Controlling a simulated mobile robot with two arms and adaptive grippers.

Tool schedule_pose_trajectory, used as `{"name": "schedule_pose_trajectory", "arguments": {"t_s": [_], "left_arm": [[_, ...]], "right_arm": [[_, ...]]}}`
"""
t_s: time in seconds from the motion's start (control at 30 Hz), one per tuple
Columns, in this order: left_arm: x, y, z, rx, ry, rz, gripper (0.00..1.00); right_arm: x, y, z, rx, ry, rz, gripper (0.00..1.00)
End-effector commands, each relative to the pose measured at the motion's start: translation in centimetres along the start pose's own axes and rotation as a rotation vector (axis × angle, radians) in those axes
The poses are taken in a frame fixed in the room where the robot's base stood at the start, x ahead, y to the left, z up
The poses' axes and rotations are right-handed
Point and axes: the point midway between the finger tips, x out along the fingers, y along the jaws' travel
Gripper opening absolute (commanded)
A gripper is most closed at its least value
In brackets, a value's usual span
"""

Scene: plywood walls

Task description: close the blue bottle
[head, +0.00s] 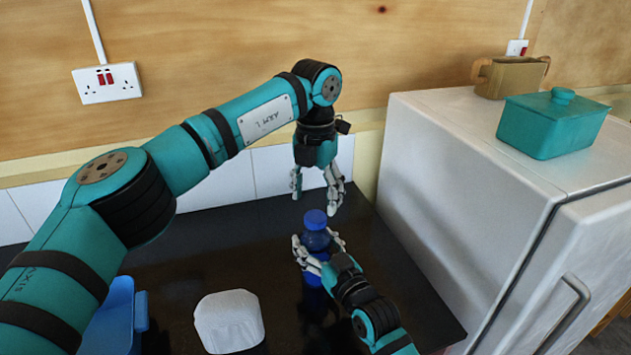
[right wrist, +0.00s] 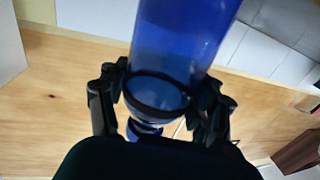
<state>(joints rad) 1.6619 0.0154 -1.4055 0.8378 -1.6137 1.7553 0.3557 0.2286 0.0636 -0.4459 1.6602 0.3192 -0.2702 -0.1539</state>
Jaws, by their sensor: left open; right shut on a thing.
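The blue bottle (head: 316,241) stands upright on the dark counter, with a blue cap (head: 315,219) at its top. I cannot tell how tightly the cap sits. My right gripper (head: 319,250) is shut around the bottle's upper body, below the cap. In the right wrist view the translucent bottle (right wrist: 180,45) runs between the fingers, with its cap end (right wrist: 145,130) low in the picture, partly hidden by my gripper. My left gripper (head: 316,192) is open and empty, pointing down just above the cap, with its fingers spread to either side and apart from it.
A white rounded block (head: 229,321) and a blue container (head: 112,318) stand at the front left of the counter. A white fridge (head: 440,170) borders the counter on the right, with a teal lidded dish (head: 553,125) and a brown pot (head: 508,76) on top.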

Motion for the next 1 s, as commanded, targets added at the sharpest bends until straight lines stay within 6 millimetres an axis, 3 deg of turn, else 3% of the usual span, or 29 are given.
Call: {"name": "schedule_pose_trajectory", "arguments": {"t_s": [0.1,0.3,0.7,1.0], "left_arm": [[2.1,0.0,-0.1,0.001,0.002,0.000,0.64],[4.3,0.0,0.0,0.001,0.001,0.000,0.64],[4.9,0.0,0.0,0.000,0.000,0.001,0.64],[4.9,0.0,0.0,0.001,0.000,0.000,0.25]], "right_arm": [[0.0,0.0,0.1,0.000,-0.002,0.000,0.00],[0.0,0.0,0.1,0.000,-0.002,0.000,0.00],[0.0,0.0,0.1,0.000,-0.002,0.000,0.00],[0.0,0.0,0.1,0.000,-0.002,0.000,0.00]]}}
